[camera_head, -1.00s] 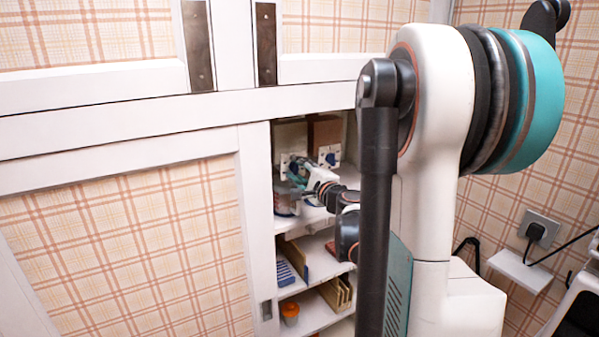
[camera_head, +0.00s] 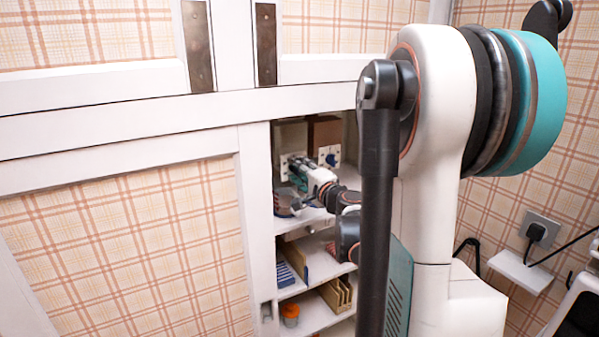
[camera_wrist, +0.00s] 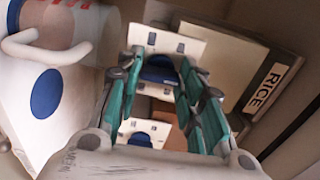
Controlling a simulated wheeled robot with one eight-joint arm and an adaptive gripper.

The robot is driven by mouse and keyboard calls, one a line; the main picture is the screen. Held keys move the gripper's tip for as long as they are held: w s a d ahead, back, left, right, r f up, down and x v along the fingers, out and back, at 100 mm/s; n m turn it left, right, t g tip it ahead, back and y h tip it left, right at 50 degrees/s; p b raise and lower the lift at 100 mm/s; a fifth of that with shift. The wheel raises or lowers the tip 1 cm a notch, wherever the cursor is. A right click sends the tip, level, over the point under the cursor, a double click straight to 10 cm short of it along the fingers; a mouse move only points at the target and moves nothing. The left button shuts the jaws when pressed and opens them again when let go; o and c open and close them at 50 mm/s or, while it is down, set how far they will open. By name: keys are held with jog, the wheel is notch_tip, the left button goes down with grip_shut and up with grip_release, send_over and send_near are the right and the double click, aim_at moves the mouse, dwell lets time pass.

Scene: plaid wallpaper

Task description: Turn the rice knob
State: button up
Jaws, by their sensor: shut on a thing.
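The rice box (camera_wrist: 233,70) is grey-green with a "RICE" label (camera_wrist: 263,92) on its side in the wrist view. A white plate (camera_wrist: 190,46) with a blue knob (camera_wrist: 160,73) is at the label's left. My gripper (camera_wrist: 160,78) has its teal fingers on either side of this knob, closed on it; the fingers cover the knob's edges. In the head view, my gripper (camera_head: 296,163) is at the left white plate, below the grey-green box (camera_head: 290,135).
A brown box (camera_head: 324,132) with another blue knob (camera_head: 331,159) stands at the right. Lower shelves hold a small orange pot (camera_head: 290,314).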

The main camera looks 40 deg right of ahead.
jog(key=o, duration=1.1)
jog(key=shift+c, duration=0.2)
jog(key=shift+s, duration=0.1)
jog(key=v, duration=1.2)
jog(key=shift+f, duration=0.1)
